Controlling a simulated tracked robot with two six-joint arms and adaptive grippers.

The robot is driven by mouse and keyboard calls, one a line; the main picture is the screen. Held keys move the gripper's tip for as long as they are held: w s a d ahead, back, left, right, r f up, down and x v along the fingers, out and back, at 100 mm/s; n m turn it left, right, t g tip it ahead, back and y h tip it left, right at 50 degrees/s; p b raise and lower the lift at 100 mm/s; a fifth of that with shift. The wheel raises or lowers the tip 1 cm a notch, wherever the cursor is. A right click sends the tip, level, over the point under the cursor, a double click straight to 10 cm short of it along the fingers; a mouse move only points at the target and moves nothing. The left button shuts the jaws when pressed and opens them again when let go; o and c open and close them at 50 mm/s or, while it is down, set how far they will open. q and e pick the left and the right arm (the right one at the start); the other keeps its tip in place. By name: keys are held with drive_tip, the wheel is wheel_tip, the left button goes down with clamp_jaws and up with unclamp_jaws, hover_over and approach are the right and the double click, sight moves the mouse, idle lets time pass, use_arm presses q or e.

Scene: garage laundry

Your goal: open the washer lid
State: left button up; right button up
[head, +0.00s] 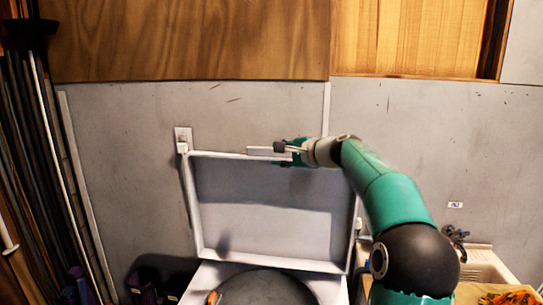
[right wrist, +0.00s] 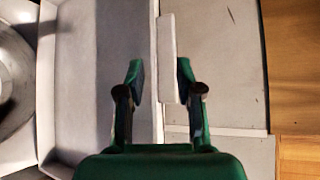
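The washer lid (head: 270,208) stands raised, close to upright, in front of the back wall, with its recessed inner side facing me. The washer (head: 208,279) is below it, its round dark opening (head: 265,289) partly showing at the bottom. A pale handle strip (head: 262,152) sits at the lid's top edge. My right gripper (head: 287,152) is at that strip. In the right wrist view its fingers (right wrist: 161,82) are apart, with the handle strip (right wrist: 167,50) between them, closer to the right finger; contact is unclear. My left gripper is out of view.
A wall outlet (head: 183,136) is just left of the lid's top corner. A sink (head: 485,268) with a tap (head: 456,236) stands to the right. Long poles (head: 45,150) lean at the left. Dark bins (head: 146,285) stand left of the washer.

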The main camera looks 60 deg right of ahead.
drive_tip(key=v, duration=0.6)
drive_tip(key=shift+s+a, duration=0.2)
drive_tip(key=shift+s, duration=0.15)
drive_tip(key=shift+w+r, duration=0.1)
